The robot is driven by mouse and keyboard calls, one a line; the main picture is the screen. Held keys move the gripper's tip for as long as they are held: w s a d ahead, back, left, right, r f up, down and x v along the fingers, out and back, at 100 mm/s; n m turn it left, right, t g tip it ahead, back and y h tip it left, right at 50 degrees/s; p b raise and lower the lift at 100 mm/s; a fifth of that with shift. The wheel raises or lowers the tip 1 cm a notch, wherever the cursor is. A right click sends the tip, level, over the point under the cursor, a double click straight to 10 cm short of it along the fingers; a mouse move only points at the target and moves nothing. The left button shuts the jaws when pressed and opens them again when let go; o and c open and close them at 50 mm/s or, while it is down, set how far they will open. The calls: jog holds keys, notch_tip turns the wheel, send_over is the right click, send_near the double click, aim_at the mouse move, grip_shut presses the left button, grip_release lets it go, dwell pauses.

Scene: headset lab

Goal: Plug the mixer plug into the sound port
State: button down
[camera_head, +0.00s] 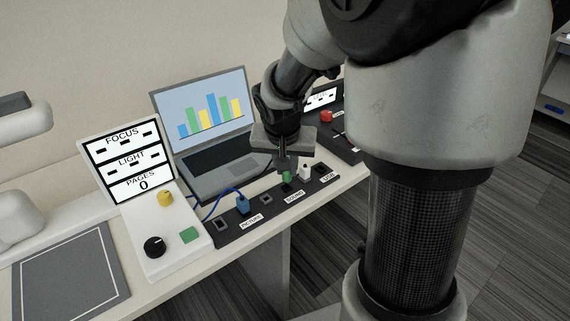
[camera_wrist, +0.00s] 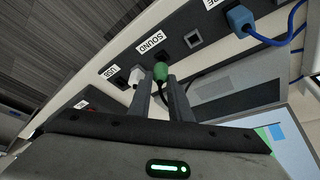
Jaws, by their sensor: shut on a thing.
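The mixer plug, which I take to be the green plug (camera_head: 286,177), is at the dark port strip (camera_head: 233,230) in front of the laptop. It also shows in the wrist view (camera_wrist: 161,71), between the fingertips of my gripper (camera_wrist: 167,82). My gripper (camera_head: 286,163) points down and is shut on the green plug. The sound port is by the SOUND label (camera_wrist: 151,42); the plug's tip is at the dark opening there and hides part of it. I cannot tell how far it is in.
A white plug (camera_wrist: 137,75) stands close beside the green one, on the USB side. A blue plug (camera_head: 242,204) with a blue cable sits at PICTURE. An empty socket (camera_wrist: 193,41) lies between. The laptop (camera_head: 205,115) stands behind; a control box (camera_head: 165,240) is at left.

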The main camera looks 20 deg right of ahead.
jog(key=shift+f+b, duration=0.6)
jog(key=shift+f, duration=0.45)
jog(key=c, duration=1.5)
grip_release()
jog(key=shift+c, duration=0.2)
jog(key=shift+r, duration=0.1)
jog(key=p+v, duration=0.5)
jog(key=v, duration=1.2)
jog(key=shift+a+r, duration=0.15)
jog(key=shift+r, duration=0.15)
jog(key=s+a+r+n+t+y, duration=0.25)
jog(key=s+n, duration=0.25)
jog(key=s, duration=1)
notch_tip(320, 180, up, 23)
jog(key=p, duration=2.3)
jog(key=shift+w+a+g, duration=0.15)
jog(key=shift+w+g, duration=0.25)
jog(key=shift+g, duration=0.05)
